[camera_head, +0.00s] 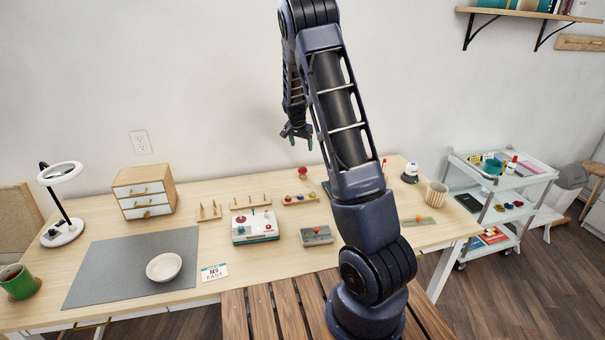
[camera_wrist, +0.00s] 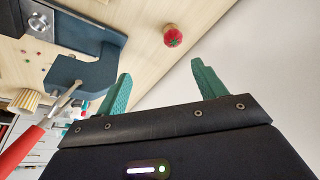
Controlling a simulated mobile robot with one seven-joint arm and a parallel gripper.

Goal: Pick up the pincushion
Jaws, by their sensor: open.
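My gripper (camera_head: 299,138) hangs above the back of the table, close to the wall and above the pincushion in the picture. In the wrist view my gripper (camera_wrist: 161,76) has its two green fingers spread apart with nothing between them. The pincushion lies beyond the fingertips, untouched.
A dark blue machine (camera_wrist: 85,75) and a red-handled tool (camera_wrist: 28,148) stand at the left in the wrist view.

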